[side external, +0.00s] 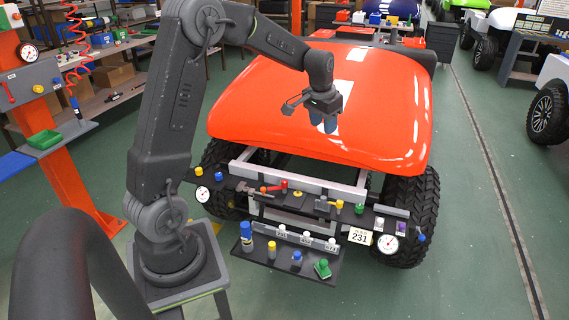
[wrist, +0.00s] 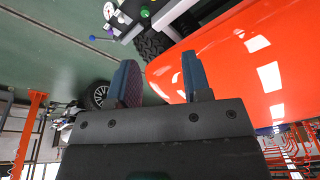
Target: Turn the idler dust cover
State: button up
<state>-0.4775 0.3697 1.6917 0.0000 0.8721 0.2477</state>
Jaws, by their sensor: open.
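My gripper (side external: 324,122) hangs with its fingers pointing down above the orange hood of the cart (side external: 360,110), apart from the small parts on the front rack. In the wrist view my gripper's two bluish fingers (wrist: 160,80) stand well apart with nothing between them. I cannot tell which part is the idler dust cover. The cart's front rack (side external: 345,213) carries a red-handled part (side external: 274,187), a round yellow part (side external: 297,194), a green peg (side external: 359,208) and other small knobs.
A lower shelf (side external: 280,264) holds a blue cylinder (side external: 246,236), a yellow peg (side external: 271,250) and a green part (side external: 322,268). Dial gauges (side external: 203,194) sit at the rack's ends. A plate reading 231 (side external: 360,237) hangs at right. Floor right of the cart is clear.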

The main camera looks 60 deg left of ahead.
jog(key=w+a+f+n+g, duration=0.1)
jog(key=w+a+f, duration=0.1)
jog(key=a+f, duration=0.9)
jog(key=n+g+h, duration=0.1)
send_over(285, 181)
notch_tip(285, 181, down, 15)
jog(key=shift+s+r, duration=0.1)
jog(key=shift+s, duration=0.05)
notch_tip(285, 181, down, 9)
jog(key=shift+f, duration=0.1)
jog(key=c, duration=0.5)
jog(key=shift+c, duration=0.2)
